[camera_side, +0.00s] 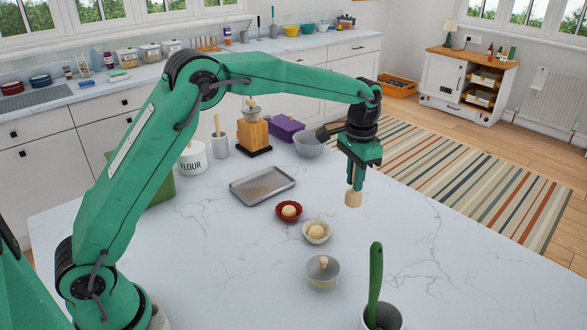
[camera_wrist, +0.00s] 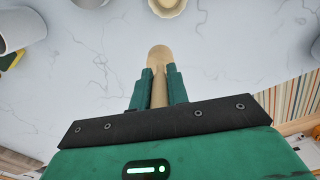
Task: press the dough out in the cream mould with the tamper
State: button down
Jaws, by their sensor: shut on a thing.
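My gripper (camera_side: 354,186) is shut on the wooden tamper (camera_side: 353,199), which hangs upright with its wide end down, right of and behind the cream mould. In the wrist view, the tamper (camera_wrist: 160,58) sits between both green fingers (camera_wrist: 159,78). The cream mould (camera_side: 304,237) stands on the worktop with a pale ball of dough (camera_side: 316,231) in it. Part of the cream mould (camera_wrist: 166,11) shows at the top edge of the wrist view. The tamper is apart from the mould. I cannot tell its exact height above the worktop.
A crock (camera_side: 383,318) holds a green-handled tool. The right worktop is clear.

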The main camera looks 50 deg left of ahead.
jog(key=s+a+f, duration=0.5)
jog(key=s, duration=0.1)
jog(key=shift+s+a+f, duration=0.15)
jog(key=shift+a+f, duration=0.1)
jog(key=shift+f, duration=0.05)
jog(key=shift+f, duration=0.2)
jog(key=shift+f, duration=0.7)
jog(key=shift+f, duration=1.35)
dwell(3.3)
jog(key=shift+r, duration=0.95)
jog(key=shift+r, duration=0.1)
